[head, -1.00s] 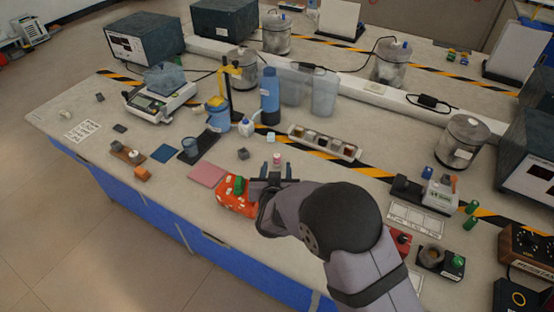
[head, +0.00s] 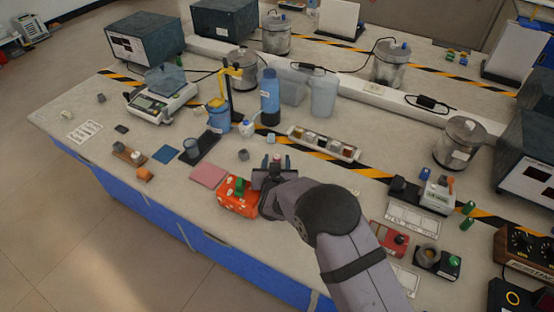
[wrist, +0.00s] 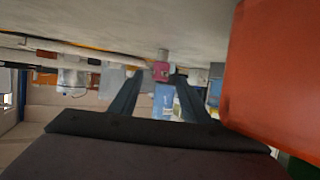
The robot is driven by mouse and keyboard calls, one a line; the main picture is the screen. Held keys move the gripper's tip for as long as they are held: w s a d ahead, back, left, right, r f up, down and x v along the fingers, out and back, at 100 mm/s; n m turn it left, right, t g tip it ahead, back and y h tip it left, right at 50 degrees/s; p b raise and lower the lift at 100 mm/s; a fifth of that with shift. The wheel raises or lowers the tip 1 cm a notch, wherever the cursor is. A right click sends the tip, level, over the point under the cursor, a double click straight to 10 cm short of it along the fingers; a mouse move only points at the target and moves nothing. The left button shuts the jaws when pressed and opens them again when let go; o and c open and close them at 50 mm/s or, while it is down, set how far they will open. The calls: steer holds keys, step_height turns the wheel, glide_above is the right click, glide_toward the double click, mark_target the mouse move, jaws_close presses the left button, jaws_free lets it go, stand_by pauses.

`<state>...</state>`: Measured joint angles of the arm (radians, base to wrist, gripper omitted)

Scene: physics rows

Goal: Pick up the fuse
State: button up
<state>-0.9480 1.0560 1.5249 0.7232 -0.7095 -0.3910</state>
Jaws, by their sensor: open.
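A small pink piece with a pale grey end, which I take to be the fuse (head: 277,158), stands upright on the bench just beyond my gripper (head: 275,167). In the wrist view the fuse (wrist: 161,69) shows near the middle, between the tips of the two dark fingers of my gripper (wrist: 155,77). The fingers are apart, with a gap on each side of the fuse. I cannot tell exactly how far it lies between them in depth.
An orange-red, white-spotted box (head: 238,196) with a green top stands close left of my gripper; it fills the right of the wrist view (wrist: 275,65). A pink mat (head: 209,174), a small grey block (head: 243,155) and a compartment tray (head: 322,144) lie around.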

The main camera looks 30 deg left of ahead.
jaws_close()
stand_by(0.3)
step_height(320, 180, up, 10)
steer(key=b, duration=0.1)
stand_by(0.5)
